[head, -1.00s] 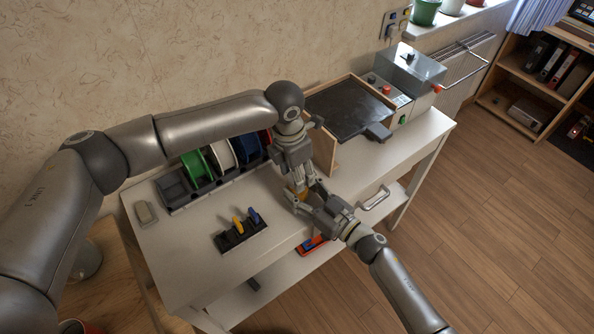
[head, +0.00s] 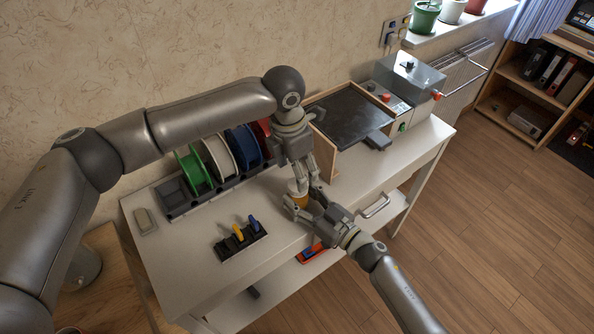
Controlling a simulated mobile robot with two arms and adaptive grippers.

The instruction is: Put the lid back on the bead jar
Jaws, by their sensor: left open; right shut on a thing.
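The bead jar (head: 297,187) stands near the front edge of the white table. Only a small part of it shows between my two grippers, with a pale top and an amber side. My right gripper (head: 303,207) is shut on the jar from the front right. My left gripper (head: 304,184) is open and points down close beside the jar's top. I cannot pick out the lid as a separate thing; the pale top may be it, but the picture is too small to tell.
A rack of spools (head: 215,165) stands at the back left. A small black holder with yellow and blue handles (head: 240,240) sits at the front left, and a grey block (head: 146,220) lies at the left edge. A wooden-framed black tray (head: 350,118) is right of my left gripper.

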